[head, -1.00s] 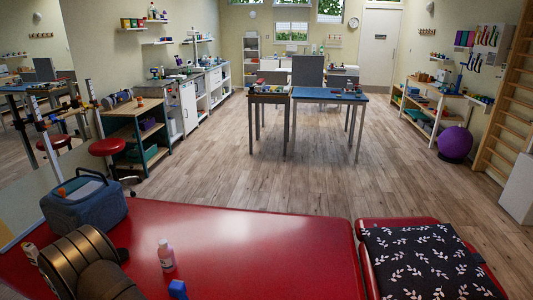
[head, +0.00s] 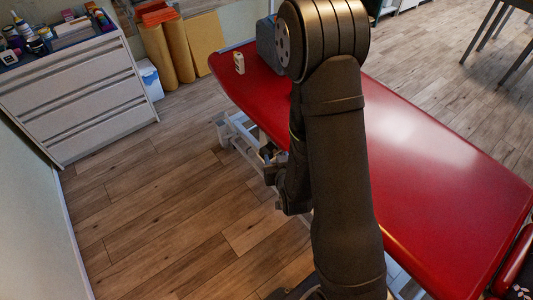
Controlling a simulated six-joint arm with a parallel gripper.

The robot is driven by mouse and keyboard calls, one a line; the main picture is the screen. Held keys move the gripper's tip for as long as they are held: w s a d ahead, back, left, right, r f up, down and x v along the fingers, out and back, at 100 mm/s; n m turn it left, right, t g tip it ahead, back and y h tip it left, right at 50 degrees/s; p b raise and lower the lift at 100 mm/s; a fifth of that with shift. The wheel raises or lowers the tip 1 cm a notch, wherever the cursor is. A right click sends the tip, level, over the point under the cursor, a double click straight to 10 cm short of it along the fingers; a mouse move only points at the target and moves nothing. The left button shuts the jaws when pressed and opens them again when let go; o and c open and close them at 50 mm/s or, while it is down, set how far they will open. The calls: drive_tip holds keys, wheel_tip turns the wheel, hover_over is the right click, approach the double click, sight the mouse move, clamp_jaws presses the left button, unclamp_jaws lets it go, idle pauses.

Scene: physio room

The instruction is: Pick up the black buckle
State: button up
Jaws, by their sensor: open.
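I cannot make out a black buckle in the head view. My dark arm fills the middle of the picture, in front of the red treatment table (head: 425,165), and hides part of its top. Dark wrist parts of my arm show beside the table's left edge, above the floor. I cannot make out my gripper's fingers; they are hidden or out of the picture.
A white drawer unit (head: 85,95) with jars and bottles on top stands at the left, near rolled orange mats (head: 160,55). Wooden floor (head: 165,220) between is clear.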

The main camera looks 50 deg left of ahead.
wheel_tip(320, 180, up, 4)
drive_tip(key=r, duration=0.1)
drive_tip(key=n+g+h, duration=0.5)
drive_tip(key=g+h, duration=0.1)
drive_tip(key=h, duration=0.6)
hover_over(268, 151)
wheel_tip(268, 151, down, 23)
drive_tip(key=shift+r, duration=0.15)
drive_tip(key=c, duration=0.8)
